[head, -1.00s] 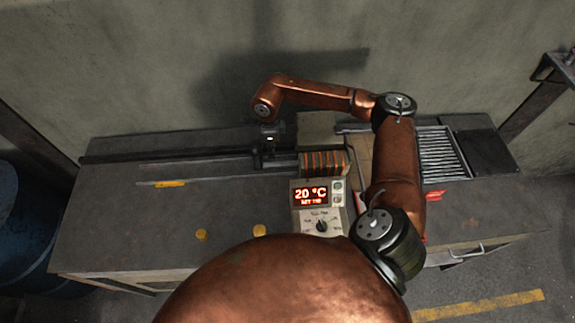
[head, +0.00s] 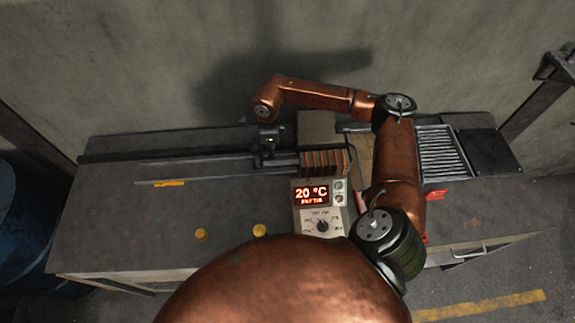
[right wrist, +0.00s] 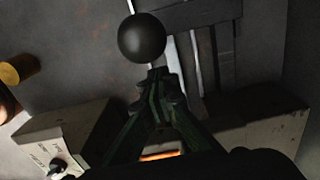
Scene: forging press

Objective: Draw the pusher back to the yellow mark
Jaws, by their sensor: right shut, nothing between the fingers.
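My right gripper (head: 270,139) points down over the back rail, just left of the coil block. In the right wrist view its fingertips (right wrist: 160,76) are together and hold nothing. A black ball knob (right wrist: 142,38) on a thin light rod is close to the fingertips, seen just above them in that view; whether they touch I cannot tell. In the head view I cannot make out the knob clearly. The pusher's dark rail (head: 190,154) runs left along the back of the bench. The yellow mark (head: 169,183) lies in front of the rail's left part. My left gripper does not show.
The striped coil block (head: 324,163) and a control box (head: 311,195) reading 20 °C stand right of the gripper. A slatted chute (head: 441,155) is at the right. The bench's left front is mostly clear.

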